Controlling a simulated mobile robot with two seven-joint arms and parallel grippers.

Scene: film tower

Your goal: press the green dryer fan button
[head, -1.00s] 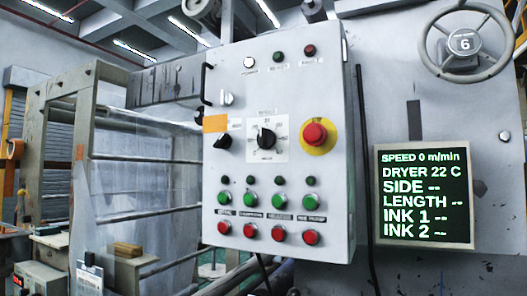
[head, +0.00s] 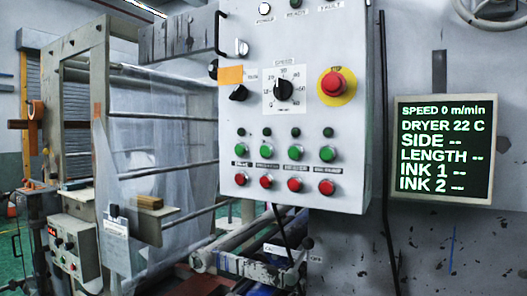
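A grey control panel (head: 225,110) hangs in the middle of the head view. Near its lower edge is a row of green push buttons: the leftmost (head: 242,151), the second (head: 266,151), the third (head: 295,152) and the rightmost (head: 327,153). Small dark label strips sit under them. Their print is too small to read surely, so I cannot tell for certain which one is the dryer fan button. Nothing touches the buttons. Neither of my grippers is in view.
Red buttons (head: 266,181) sit below the green ones. Higher are a dial (head: 283,90) and a red stop knob (head: 333,84) on yellow. A screen (head: 441,150) at right reads "DRYER 22 C". A black cable (head: 281,229) hangs below the panel. Rollers and frames stand left.

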